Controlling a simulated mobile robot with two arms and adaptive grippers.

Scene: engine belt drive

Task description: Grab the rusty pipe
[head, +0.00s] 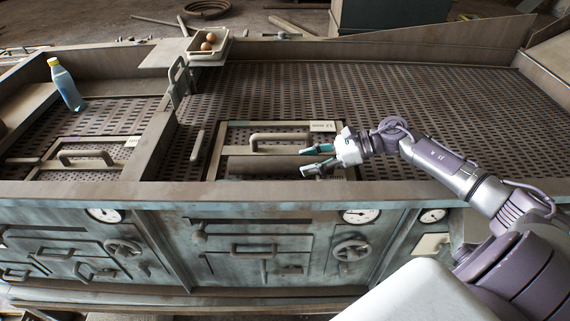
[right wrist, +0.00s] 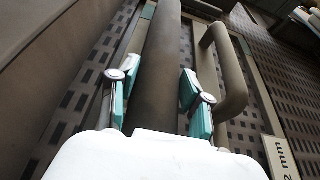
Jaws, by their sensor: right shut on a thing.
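In the right wrist view the pipe (right wrist: 158,75) runs away from the camera between the teal finger pads. My right gripper (head: 318,159) reaches it from the right and is shut on it near its right part, one finger on each side; the fingers also show in the wrist view (right wrist: 158,95). The pipe's near end is hidden behind the white gripper body. My left gripper is not in view.
A curved handle (head: 280,136) stands close behind the pipe. A bottle (head: 67,86) stands at the left, and a tray (head: 222,51) with brown eggs sits at the back edge. A raised divider (head: 152,148) crosses the bench. The perforated surface (head: 400,95) at the right is clear.

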